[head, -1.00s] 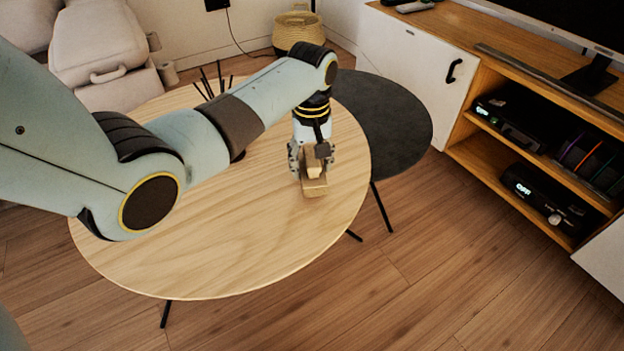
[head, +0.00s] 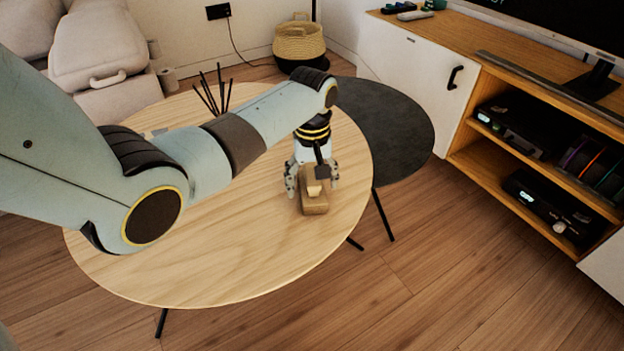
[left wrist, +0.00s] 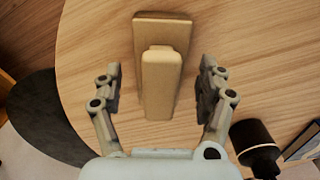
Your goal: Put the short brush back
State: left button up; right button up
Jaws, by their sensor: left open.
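A tan wooden block (head: 314,206) lies on the round wooden table near its right edge. A smaller, paler tan piece (head: 315,188) sits on or just above it. In the left wrist view the long block (left wrist: 163,28) lies under the narrower piece (left wrist: 162,85). No bristles show, so I cannot tell for sure which is the short brush. My left gripper (head: 312,184) points down from above. In the left wrist view its fingers (left wrist: 160,95) are open on both sides of the narrower piece, with gaps. My right gripper is not in view.
The round table (head: 230,260) is bare at the front. Several dark thin sticks (head: 215,92) stand at its back, and a dark bottle (left wrist: 254,142) is close to my gripper in the left wrist view. A dark round table (head: 395,125) adjoins on the right.

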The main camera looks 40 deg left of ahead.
aim_at(312, 174)
pick_arm(q)
jog(key=shift+r, duration=0.3)
notch_tip(312, 174, up, 12)
jog(key=p, duration=0.5)
jog(key=shift+f+p, duration=0.15)
jog(key=shift+p, duration=0.25)
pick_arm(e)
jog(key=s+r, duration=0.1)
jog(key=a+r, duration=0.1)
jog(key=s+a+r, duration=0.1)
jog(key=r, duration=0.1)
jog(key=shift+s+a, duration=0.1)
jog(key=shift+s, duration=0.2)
